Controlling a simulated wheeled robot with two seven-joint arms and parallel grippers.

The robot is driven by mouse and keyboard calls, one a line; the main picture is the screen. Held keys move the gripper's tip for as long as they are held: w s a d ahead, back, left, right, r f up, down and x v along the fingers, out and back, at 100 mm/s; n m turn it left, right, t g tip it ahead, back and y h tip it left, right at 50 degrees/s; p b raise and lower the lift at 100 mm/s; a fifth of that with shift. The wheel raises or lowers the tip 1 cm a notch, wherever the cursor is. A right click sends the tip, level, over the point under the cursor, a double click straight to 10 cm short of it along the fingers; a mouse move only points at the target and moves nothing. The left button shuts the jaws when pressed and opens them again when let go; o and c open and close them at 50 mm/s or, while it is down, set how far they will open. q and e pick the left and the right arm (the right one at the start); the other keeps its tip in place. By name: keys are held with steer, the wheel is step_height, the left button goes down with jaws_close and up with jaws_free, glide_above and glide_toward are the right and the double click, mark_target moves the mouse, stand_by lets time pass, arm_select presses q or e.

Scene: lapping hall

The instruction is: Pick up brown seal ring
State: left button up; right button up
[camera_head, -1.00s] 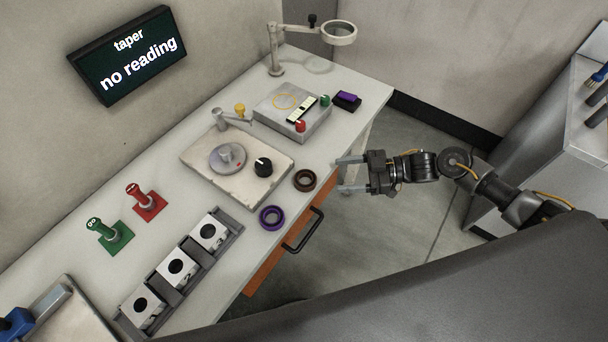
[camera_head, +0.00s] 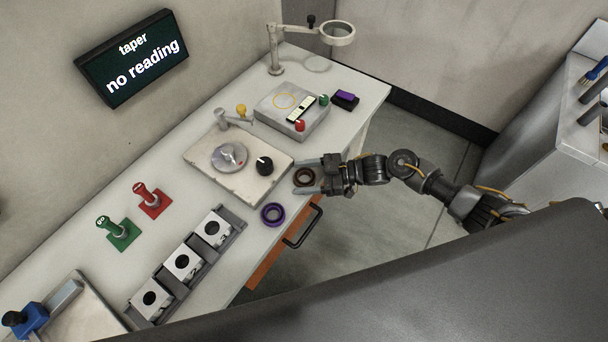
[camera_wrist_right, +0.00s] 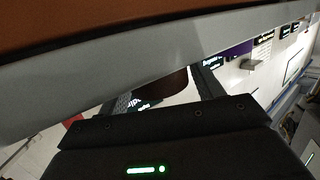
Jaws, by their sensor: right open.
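The brown seal ring (camera_head: 297,180) lies flat on the light worktable, near its front edge and just right of the plate with the black knob. My right gripper (camera_head: 302,175) is open, with one finger on the far side of the ring and one on the near side. I cannot tell whether the fingers touch it. In the right wrist view, part of a dark brown surface (camera_wrist_right: 166,88), seemingly the ring, shows between the fingers; the table edge hides the rest. My left gripper is not in view.
A purple ring (camera_head: 272,214) lies nearby along the front edge of the table (camera_head: 222,294). The plate with the round disc (camera_head: 250,187) is close left of my gripper. A drawer handle (camera_head: 303,228) juts out below the edge. A grey box (camera_head: 291,113) stands farther back.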

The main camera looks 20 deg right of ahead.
steer(key=c, duration=0.8)
steer(key=shift+o, duration=0.2)
steer(key=shift+w+r, duration=0.1)
steer(key=shift+r, duration=0.35)
step_height(320, 180, up, 2)
steer(key=shift+r, duration=0.2)
steer(key=s+d+r+b, duration=0.2)
steer(key=s+d+r, duration=0.4)
steer(key=d+r, duration=0.3)
steer(key=v, duration=0.3)
steer(key=shift+d+b, duration=0.3)
steer(key=shift+b, duration=0.05)
steer(key=shift+w, duration=0.2)
